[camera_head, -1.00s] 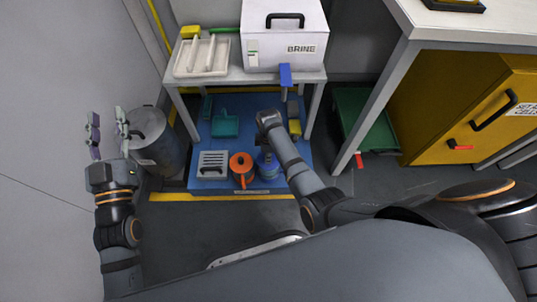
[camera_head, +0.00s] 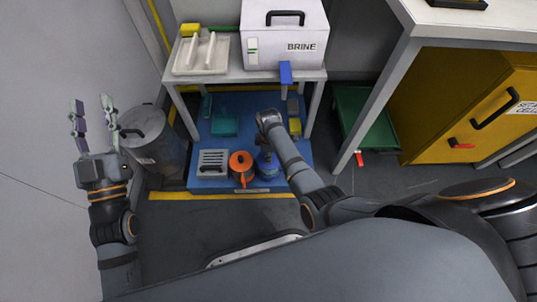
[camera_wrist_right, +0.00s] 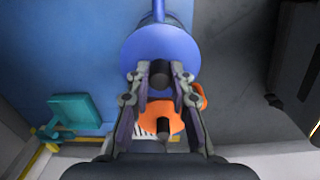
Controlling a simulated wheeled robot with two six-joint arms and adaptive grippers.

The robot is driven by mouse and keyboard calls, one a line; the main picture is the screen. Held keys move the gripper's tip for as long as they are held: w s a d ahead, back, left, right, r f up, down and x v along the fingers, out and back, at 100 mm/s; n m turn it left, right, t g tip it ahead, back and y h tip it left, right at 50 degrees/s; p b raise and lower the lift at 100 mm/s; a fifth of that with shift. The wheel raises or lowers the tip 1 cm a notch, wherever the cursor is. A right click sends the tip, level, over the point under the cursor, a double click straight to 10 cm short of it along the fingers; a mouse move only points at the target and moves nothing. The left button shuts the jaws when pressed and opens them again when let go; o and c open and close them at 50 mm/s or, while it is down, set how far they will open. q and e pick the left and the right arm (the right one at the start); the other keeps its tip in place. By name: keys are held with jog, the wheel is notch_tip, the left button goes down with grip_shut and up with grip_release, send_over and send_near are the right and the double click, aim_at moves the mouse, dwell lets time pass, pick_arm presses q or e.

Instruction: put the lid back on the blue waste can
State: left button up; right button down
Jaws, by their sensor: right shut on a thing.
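The blue waste can (camera_head: 268,172) stands at the front of the blue mat, beside the orange can, partly hidden by my right arm. In the right wrist view a round blue lid (camera_wrist_right: 150,48) with a black knob is directly below my right gripper (camera_wrist_right: 160,75). The right gripper is shut on the lid's knob. The lid covers the can's mouth in this view; I cannot tell whether it rests on the rim or is slightly above. My left gripper (camera_head: 92,104) is open and empty at the left, fingers pointing up, near the grey bin.
The orange can (camera_head: 242,163) is close to the left of the blue can. A grey slotted box (camera_head: 212,162), a teal dustpan (camera_head: 225,124) and a yellow item (camera_head: 295,126) lie on the mat (camera_head: 255,105).

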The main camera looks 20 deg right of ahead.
jog(key=shift+r+p, duration=0.1)
jog(key=shift+p, duration=0.75)
dwell(0.5)
jog(key=shift+f, duration=0.25)
dwell(0.8)
jog(key=shift+p, duration=0.5)
jog(key=c, duration=1.1)
grip_release()
jog(key=o, duration=0.5)
jog(key=shift+c, duration=0.2)
